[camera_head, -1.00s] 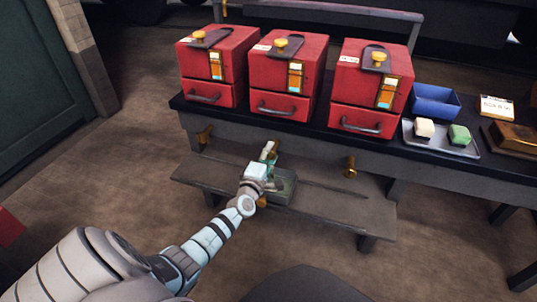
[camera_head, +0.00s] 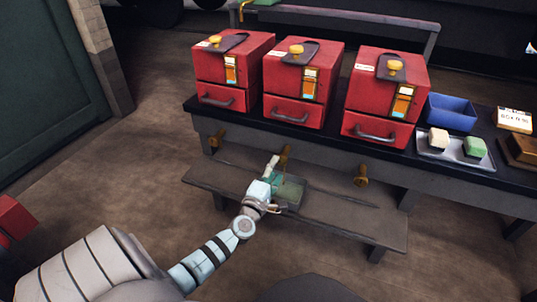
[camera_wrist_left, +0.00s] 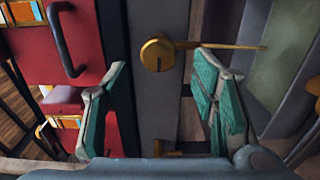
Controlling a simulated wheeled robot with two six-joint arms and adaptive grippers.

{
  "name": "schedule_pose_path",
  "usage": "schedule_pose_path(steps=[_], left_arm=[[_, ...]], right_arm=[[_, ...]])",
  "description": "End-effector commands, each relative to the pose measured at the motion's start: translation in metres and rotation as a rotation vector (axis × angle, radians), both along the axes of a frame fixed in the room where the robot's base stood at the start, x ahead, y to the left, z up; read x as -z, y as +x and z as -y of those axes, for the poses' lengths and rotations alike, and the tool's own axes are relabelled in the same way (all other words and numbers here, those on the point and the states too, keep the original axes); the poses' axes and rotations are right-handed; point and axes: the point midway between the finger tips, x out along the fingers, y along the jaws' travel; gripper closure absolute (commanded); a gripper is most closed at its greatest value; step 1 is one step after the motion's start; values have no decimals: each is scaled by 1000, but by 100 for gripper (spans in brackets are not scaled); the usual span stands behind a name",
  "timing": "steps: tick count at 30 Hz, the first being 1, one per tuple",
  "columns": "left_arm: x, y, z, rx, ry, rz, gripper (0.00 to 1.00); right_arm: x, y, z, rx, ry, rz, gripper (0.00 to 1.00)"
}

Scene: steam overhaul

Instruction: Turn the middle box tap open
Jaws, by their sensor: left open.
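The middle red box (camera_head: 303,85) stands on the bench between two like it. Its brass tap (camera_head: 285,155) sticks out of the bench front below it. In the left wrist view the tap (camera_wrist_left: 157,53) has a round body and a thin lever pointing right. My left gripper (camera_head: 281,175) is at this tap, under the bench edge. In the left wrist view its teal-padded fingers are wide apart and empty, with the tap body ahead between the tips and the lever reaching past the right finger. I cannot tell whether a finger touches the lever. My right gripper is not in view.
Other brass taps stick out at left (camera_head: 217,138) and right (camera_head: 361,175). A small tray (camera_head: 291,195) sits on the low shelf (camera_head: 345,221) below the middle tap. A blue bin (camera_head: 451,112) and a tray with blocks (camera_head: 432,150) stand right on the bench.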

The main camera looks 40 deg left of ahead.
Motion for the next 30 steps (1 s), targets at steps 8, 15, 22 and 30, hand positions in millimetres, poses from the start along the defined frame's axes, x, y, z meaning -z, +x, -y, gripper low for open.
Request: schedule_pose_path(steps=[8,15,22,30], left_arm=[[0,-57,19,-1,1,-1,47],[0,-62,21,-2,0,0,47],[0,-61,21,-1,0,0,47],[11,-52,62,198,205,-97,47]], right_arm=[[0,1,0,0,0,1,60],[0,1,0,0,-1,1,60],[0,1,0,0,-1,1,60],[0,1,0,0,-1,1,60]])
